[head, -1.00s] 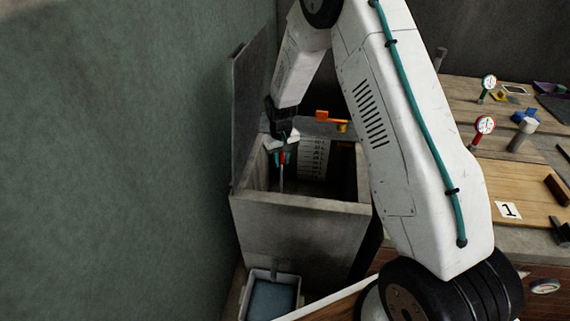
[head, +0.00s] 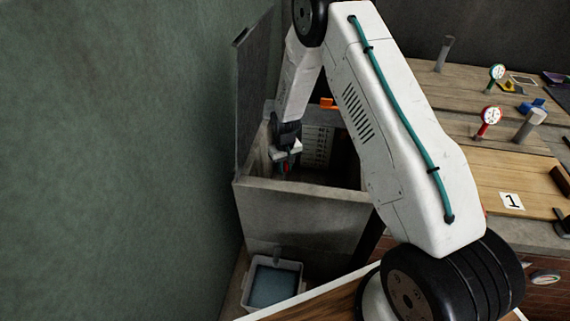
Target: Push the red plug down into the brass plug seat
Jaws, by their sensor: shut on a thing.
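My gripper (head: 285,163) is inside the mouth of the grey open-topped tank (head: 300,205), near its left side. It points down and is shut on the red plug (head: 286,169), of which only a small red part shows between the fingers. The plug's lower end is hidden behind the tank's front wall. The brass plug seat is not visible, so I cannot tell whether the plug touches it.
A raised lid (head: 252,105) stands along the tank's left side by the green wall. A white scale strip (head: 318,147) is on the inner back wall. An orange handle (head: 328,103) sits behind the rim. A basin (head: 272,284) of bluish water stands below. A workbench (head: 470,125) is at right.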

